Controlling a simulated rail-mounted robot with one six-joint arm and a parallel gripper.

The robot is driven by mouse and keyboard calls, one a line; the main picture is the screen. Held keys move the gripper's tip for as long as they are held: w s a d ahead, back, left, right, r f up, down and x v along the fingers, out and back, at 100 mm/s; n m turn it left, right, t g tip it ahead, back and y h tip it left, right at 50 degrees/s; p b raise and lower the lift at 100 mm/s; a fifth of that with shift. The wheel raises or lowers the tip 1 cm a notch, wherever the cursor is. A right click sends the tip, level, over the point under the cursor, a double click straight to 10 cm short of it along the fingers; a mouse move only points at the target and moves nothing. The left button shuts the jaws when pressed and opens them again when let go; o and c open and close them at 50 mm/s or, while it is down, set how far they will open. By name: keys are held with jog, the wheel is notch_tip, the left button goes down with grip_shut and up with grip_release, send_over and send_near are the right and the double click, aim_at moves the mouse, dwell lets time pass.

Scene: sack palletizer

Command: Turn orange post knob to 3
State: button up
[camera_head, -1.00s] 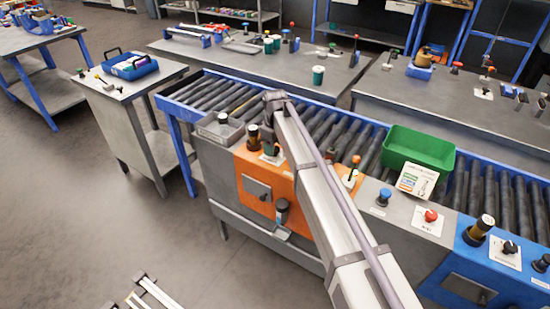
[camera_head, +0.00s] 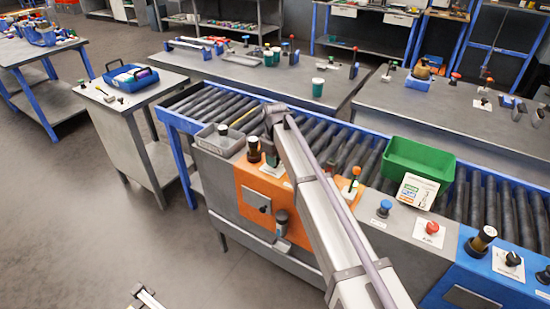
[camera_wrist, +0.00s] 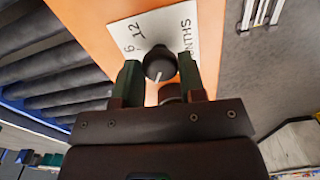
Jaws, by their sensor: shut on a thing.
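The black knob (camera_wrist: 160,65) sits on a white label plate (camera_wrist: 125,32) on the orange post (camera_wrist: 88,12) in the wrist view. Its white pointer line slants toward the lower left of the picture. The plate reads 6, 12 and MONTHS; other marks are hidden by a finger. My gripper (camera_wrist: 160,74) is shut on the knob, with one green-tipped finger on each side. In the head view my gripper (camera_head: 272,153) reaches down to the orange post (camera_head: 240,178); the knob is hard to make out there.
A black cylinder (camera_head: 254,150) stands left of my gripper, near a grey tray (camera_head: 218,141). A small lever or lamp (camera_head: 351,187) stands right of my arm. A green bin (camera_head: 420,165) sits on the roller conveyor (camera_head: 335,140) behind. A blue post (camera_head: 470,265) is at right.

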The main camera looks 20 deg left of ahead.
jog(key=shift+m, duration=0.3)
jog(key=m, duration=0.3)
jog(key=shift+m, duration=2)
jog(key=o, duration=0.9)
